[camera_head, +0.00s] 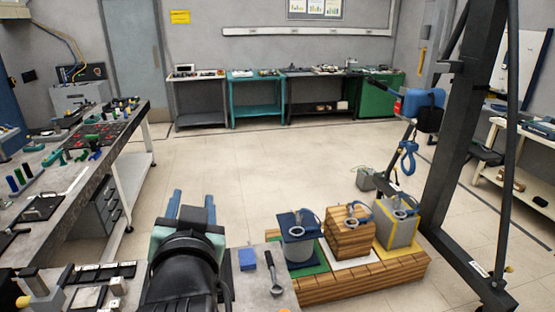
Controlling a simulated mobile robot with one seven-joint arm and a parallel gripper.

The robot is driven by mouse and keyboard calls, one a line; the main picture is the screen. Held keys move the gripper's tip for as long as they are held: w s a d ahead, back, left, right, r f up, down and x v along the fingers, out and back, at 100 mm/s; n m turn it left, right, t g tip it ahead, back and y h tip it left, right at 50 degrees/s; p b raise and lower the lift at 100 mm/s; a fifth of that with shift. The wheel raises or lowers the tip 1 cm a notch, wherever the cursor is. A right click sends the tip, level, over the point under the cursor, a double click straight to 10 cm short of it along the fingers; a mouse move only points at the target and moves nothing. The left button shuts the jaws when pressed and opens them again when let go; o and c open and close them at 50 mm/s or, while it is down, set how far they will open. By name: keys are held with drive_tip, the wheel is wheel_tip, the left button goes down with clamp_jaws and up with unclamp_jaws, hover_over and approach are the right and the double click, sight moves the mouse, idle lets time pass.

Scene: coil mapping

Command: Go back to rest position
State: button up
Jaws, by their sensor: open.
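My gripper (193,208) is at the lower middle left, at the end of my dark arm, pointing away from the camera. Its two blue fingers stand apart with nothing visible between them. It is left of the wooden platform (390,285) and apart from the loads there. Each has a ring or shackle on top. My arm hides part of the near table.
A blue block (247,259) and a ring-ended tool (272,272) lie on the near table (285,294). A long workbench with tools (75,180) runs along the left. A dark hoist frame (462,150) with a blue hook (408,158) stands at right. The middle floor is clear.

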drive_tip(key=s+d+r+t+h, duration=0.1)
drive_tip(key=s+d+r+t, duration=0.3)
drive_tip(key=r, duration=0.5)
drive_tip(key=s+d+r+t+h+b, duration=0.1)
drive_tip(key=s+d+r+t, duration=0.3)
drive_tip(key=r, duration=0.4)
drive_tip(key=s+d+r+t+h, duration=0.2)
drive_tip(key=s+d+r, duration=0.4)
drive_tip(key=r, duration=0.3)
drive_tip(key=shift+s+r+n+t+b, duration=0.2)
drive_tip(key=shift+r+n+t+b, duration=0.15)
drive_tip(key=shift+t, duration=0.55)
